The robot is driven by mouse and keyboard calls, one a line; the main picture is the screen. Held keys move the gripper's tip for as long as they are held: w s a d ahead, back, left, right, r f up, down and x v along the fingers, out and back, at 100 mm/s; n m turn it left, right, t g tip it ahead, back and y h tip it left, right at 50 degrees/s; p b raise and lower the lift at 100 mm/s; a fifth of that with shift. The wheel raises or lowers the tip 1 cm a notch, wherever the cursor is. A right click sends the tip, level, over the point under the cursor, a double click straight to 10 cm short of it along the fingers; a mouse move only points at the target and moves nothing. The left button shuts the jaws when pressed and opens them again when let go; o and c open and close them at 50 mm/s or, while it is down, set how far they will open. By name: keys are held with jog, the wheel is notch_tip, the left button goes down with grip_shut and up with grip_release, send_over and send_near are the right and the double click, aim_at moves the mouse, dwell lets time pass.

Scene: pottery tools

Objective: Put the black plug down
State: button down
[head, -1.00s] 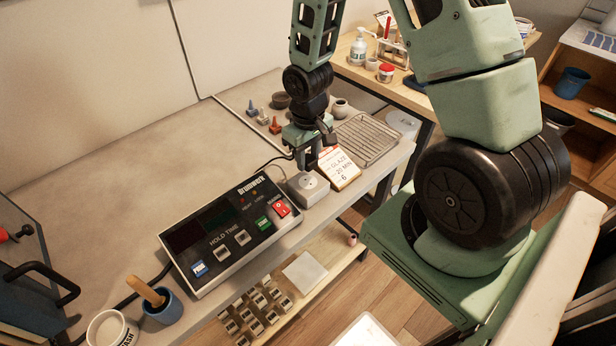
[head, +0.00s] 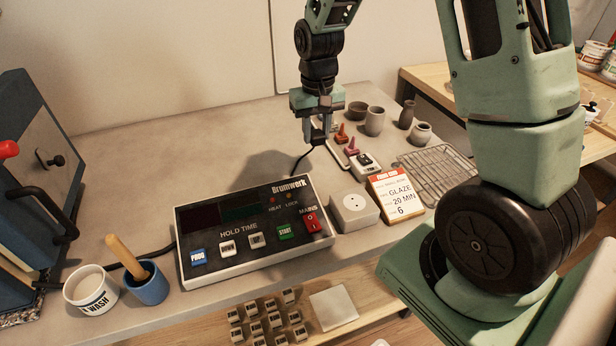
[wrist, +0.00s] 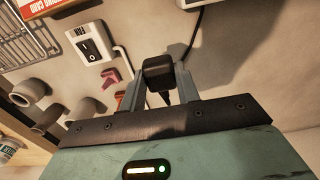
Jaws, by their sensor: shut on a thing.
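My gripper (head: 318,136) hangs over the back part of the grey table, behind the control box. In the wrist view my gripper (wrist: 159,88) is shut on the black plug (wrist: 158,68), which sits between the two fingers. A black cord runs up from the plug in that view. In the head view the fingers mostly hide the plug; its cord (head: 300,160) shows below, leading behind the control box. I cannot tell whether the plug touches the table. The pale grey socket block (head: 354,209) stands at the front with its round face empty.
The Brumwerk control box (head: 250,230) stands in front. The white fan switch (head: 366,163), small coloured cones (head: 351,147), pots (head: 374,121), a wire rack (head: 438,172) and a glaze card (head: 396,196) lie to the right. The table left of the gripper is bare (head: 170,160).

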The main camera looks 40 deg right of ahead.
jog(key=p, duration=0.1)
send_over(315, 175)
notch_tip(315, 175, down, 9)
jog(key=shift+f, duration=0.25)
jog(key=shift+f, duration=0.4)
jog(key=shift+f+b, duration=0.2)
jog(key=shift+b, duration=0.1)
jog(key=c, duration=1)
grip_release()
